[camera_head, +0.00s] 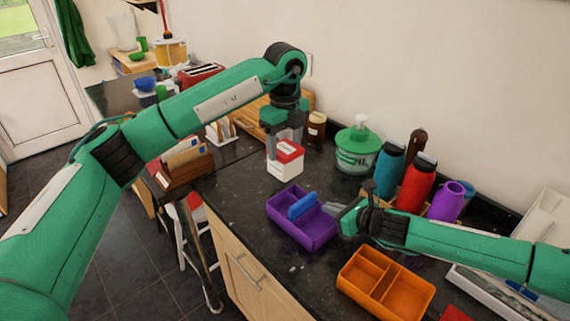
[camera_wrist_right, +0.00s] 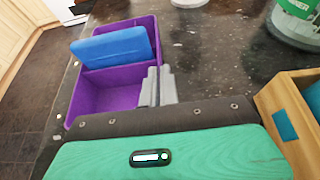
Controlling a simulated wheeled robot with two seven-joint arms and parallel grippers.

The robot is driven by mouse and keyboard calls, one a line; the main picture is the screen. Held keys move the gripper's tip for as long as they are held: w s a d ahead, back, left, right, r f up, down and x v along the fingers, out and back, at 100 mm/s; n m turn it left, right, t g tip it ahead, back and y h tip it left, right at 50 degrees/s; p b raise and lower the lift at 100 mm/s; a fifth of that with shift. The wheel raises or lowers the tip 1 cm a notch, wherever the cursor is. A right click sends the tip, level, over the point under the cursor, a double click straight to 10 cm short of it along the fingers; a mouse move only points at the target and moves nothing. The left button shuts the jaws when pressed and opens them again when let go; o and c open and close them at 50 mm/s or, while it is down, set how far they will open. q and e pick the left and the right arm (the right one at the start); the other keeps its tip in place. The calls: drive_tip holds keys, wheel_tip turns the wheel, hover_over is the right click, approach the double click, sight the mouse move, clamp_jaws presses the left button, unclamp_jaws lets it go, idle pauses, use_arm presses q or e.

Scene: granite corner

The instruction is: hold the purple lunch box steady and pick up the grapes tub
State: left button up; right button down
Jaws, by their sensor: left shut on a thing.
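The purple lunch box (camera_head: 318,232) sits on the dark counter, with a blue slab (camera_head: 302,206) standing across it. In the right wrist view the box (camera_wrist_right: 105,98) shows an empty near compartment, and the blue slab (camera_wrist_right: 110,47) leans at its middle. My right gripper (camera_head: 338,212) is at the box's right wall, its fingers (camera_wrist_right: 158,86) closed on that wall. A white tub with a red lid (camera_head: 285,168), perhaps the grapes tub, is behind the box; its label is too small to read. My left gripper (camera_head: 283,144) points down from above and is shut on this tub.
An orange divided box (camera_head: 385,283) is at the front right. Blue, red and purple bottles (camera_head: 415,188) and a green-lidded jar (camera_head: 358,148) stand behind my right arm. A wooden letter rack (camera_head: 185,168) is at the left. The counter's front edge is close to the lunch box.

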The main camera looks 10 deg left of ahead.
use_arm(q)
drive_tip(key=shift+r, duration=1.05)
use_arm(e)
drive_tip(key=c, duration=1.6)
unclamp_jaws()
